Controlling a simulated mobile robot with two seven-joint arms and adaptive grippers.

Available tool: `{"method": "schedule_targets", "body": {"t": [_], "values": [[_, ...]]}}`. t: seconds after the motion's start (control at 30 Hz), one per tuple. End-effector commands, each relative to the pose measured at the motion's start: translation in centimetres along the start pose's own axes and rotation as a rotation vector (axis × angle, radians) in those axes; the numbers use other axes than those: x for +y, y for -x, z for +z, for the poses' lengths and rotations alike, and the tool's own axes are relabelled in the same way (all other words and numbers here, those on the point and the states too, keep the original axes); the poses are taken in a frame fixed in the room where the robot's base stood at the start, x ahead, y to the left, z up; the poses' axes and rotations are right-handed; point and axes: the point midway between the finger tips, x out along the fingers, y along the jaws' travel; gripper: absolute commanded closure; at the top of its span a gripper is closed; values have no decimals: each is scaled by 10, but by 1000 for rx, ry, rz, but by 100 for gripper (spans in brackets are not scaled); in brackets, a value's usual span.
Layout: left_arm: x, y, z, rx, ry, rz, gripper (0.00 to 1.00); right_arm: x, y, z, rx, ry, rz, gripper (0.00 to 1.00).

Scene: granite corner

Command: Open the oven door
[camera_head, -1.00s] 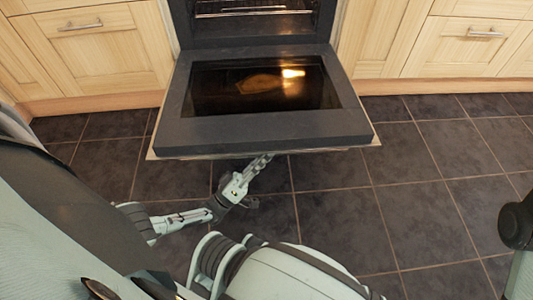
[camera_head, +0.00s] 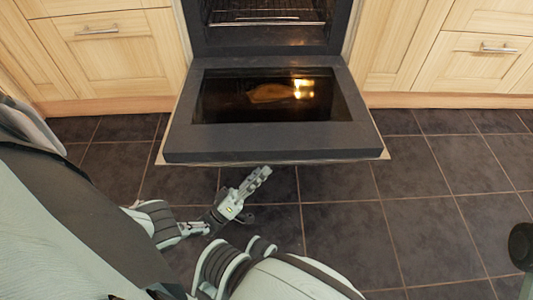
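The oven door (camera_head: 270,143) is folded down and open, lying about flat in front of the oven (camera_head: 265,38). Its dark glass pane (camera_head: 235,100) faces up and reflects a warm light. The door's handle is hidden from this view. My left gripper (camera_head: 258,182) is low over the floor, just in front of the door's front edge. My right gripper is not in view.
Wooden cabinets with bar handles stand left (camera_head: 110,55) and right (camera_head: 480,60) of the oven. A wire rack (camera_head: 265,17) sits inside the oven. The dark tiled floor (camera_head: 430,220) is clear to the right of the door.

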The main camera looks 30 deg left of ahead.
Motion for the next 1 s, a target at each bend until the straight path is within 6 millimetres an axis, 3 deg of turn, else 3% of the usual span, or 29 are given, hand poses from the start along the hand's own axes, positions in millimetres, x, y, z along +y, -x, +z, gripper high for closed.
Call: {"method": "schedule_targets", "body": {"t": [0.47,0.8,1.0], "values": [[12,30,-9,0,1,-1,61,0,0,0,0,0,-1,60],[38,85,-32,-2,1,-2,61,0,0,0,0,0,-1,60],[48,104,-41,-1,1,-1,61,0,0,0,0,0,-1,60]]}}
